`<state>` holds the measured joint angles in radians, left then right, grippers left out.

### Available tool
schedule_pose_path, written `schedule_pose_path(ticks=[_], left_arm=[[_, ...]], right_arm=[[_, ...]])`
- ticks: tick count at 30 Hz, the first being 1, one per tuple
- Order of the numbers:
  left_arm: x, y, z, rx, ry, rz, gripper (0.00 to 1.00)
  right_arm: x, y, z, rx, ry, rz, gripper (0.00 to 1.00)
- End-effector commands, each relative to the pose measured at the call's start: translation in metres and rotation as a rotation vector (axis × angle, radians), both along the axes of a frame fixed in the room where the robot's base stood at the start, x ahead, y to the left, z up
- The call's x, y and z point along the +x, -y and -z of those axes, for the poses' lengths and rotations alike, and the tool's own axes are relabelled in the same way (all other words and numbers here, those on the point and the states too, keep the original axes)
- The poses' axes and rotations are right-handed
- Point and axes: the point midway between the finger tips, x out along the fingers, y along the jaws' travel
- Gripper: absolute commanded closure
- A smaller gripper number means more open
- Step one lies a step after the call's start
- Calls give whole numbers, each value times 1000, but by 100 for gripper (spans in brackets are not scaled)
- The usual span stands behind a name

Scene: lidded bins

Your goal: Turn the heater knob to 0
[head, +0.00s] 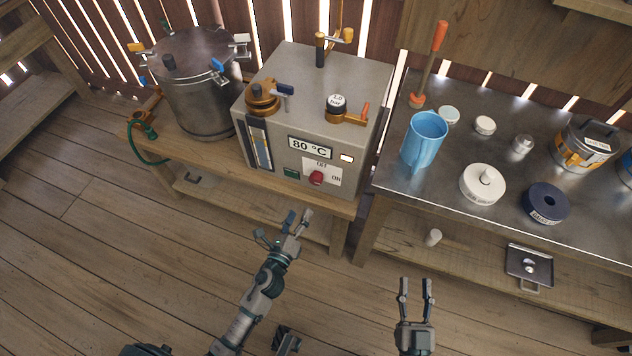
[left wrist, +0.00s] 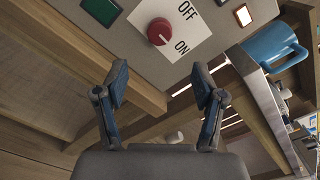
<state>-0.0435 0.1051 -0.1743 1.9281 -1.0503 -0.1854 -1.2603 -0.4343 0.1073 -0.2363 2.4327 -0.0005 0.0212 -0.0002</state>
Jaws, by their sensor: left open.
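The heater is a grey box (head: 285,113) on a wooden bench, with a display (head: 310,147) reading 80 °C. Its red round knob (head: 316,178) sits low on the front, on a white plate (head: 328,169) marked OFF and ON. In the left wrist view the knob (left wrist: 158,31) is ahead of the fingers, and a small white mark on it points towards ON. No 0 is legible. My left gripper (head: 284,226) is open and empty, below and in front of the knob, apart from it. My right gripper (head: 416,286) is open and empty, low at the right of centre.
A lidded metal pot (head: 197,95) stands left of the heater. A green button (head: 291,173) and a lit indicator (head: 346,158) flank the knob. On the metal table (head: 395,175) at the right stand a blue mug (head: 424,140) and several lids.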

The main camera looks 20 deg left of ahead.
Motion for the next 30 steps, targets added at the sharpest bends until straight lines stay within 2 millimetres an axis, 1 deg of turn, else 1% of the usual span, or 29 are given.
schedule_pose_path(ticks=[1, 5, 9, 12, 15, 18, 21, 29, 30], left_arm=[[14, 0, -1, 2, 3, 0, 31], [45, 1, 0, 1, 1, -1, 31], [77, 2, 2, -1, -1, 0, 31], [96, 3, 3, -1, -3, 0, 31], [111, 4, 3, -3, -3, 0, 31], [121, 4, 3, -2, -3, 0, 31], [126, 4, 2, -3, -4, -1, 31], [127, 4, 1, -3, -2, -1, 31], [127, 4, 1, -3, -2, -1, 36]], right_arm=[[0, 0, 1, 0, -1, 0, 60], [-1, 0, -1, 8, 24, 0, 60], [-3, -1, -8, 26, 81, 1, 60], [-6, 0, -14, 41, 128, 1, 60], [-9, 0, -20, 55, 173, 2, 60], [-11, 0, -24, 65, 204, 2, 60], [-13, 0, -27, 71, 223, 2, 60], [-12, 0, -28, 73, 227, 2, 60], [-11, 0, -28, 73, 227, 2, 60]])
